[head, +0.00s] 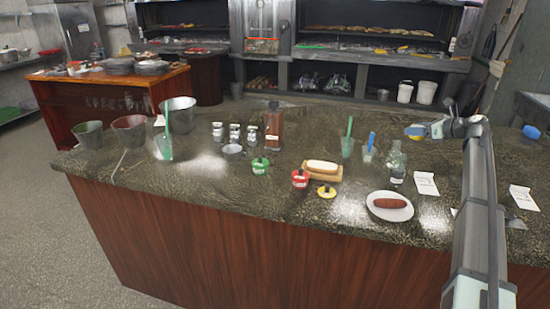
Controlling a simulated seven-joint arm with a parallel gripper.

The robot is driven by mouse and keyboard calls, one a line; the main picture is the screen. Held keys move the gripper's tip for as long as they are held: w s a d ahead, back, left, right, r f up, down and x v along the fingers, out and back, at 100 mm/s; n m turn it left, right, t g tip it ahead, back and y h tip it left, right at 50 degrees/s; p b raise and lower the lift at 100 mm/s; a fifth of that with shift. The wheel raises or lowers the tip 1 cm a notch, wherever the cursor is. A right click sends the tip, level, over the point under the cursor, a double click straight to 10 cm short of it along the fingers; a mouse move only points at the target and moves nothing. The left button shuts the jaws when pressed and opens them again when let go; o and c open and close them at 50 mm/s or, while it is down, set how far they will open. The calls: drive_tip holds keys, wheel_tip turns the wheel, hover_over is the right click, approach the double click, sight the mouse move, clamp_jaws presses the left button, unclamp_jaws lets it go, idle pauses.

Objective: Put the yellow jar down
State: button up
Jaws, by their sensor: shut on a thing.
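My gripper (428,130) is at the right in the head view, held above the back right part of the counter. On the counter (215,204), a flat yellow piece with a dark knob (326,192), like a lid, lies near the front. A red jar (300,179) and a green jar (260,167) stand to its left.
A bun on a wooden board (322,171), a plate with a sausage (390,207) and a glass bottle (396,163) stand at the centre right. White cards (425,183) lie right of the bottle. Shakers (234,132) and metal buckets (130,129) stand left. The counter's front left is clear.

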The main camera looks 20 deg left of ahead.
sight(268, 130)
drive_tip(key=s+a+f+n+g, duration=0.1)
drive_tip(key=a+f, duration=0.2)
drive_tip(key=a, duration=1.4)
drive_tip(key=s+a+f+n+g+y, duration=0.1)
drive_tip(key=s+a+f, duration=0.1)
drive_tip(key=a, duration=1.5)
drive_tip(key=s+a+f+n+g+y, duration=0.1)
drive_tip(key=s+a+f, duration=0.1)
drive_tip(key=a, duration=1.6)
drive_tip(key=shift+f, duration=0.85)
drive_tip(key=shift+a+r, duration=0.25)
drive_tip(key=shift+a, duration=0.45)
drive_tip(key=shift+a+r, duration=1)
drive_tip(key=shift+a, duration=0.05)
drive_tip(key=shift+f, duration=0.1)
drive_tip(key=shift+f, duration=3.85)
drive_tip(key=shift+f, duration=0.1)
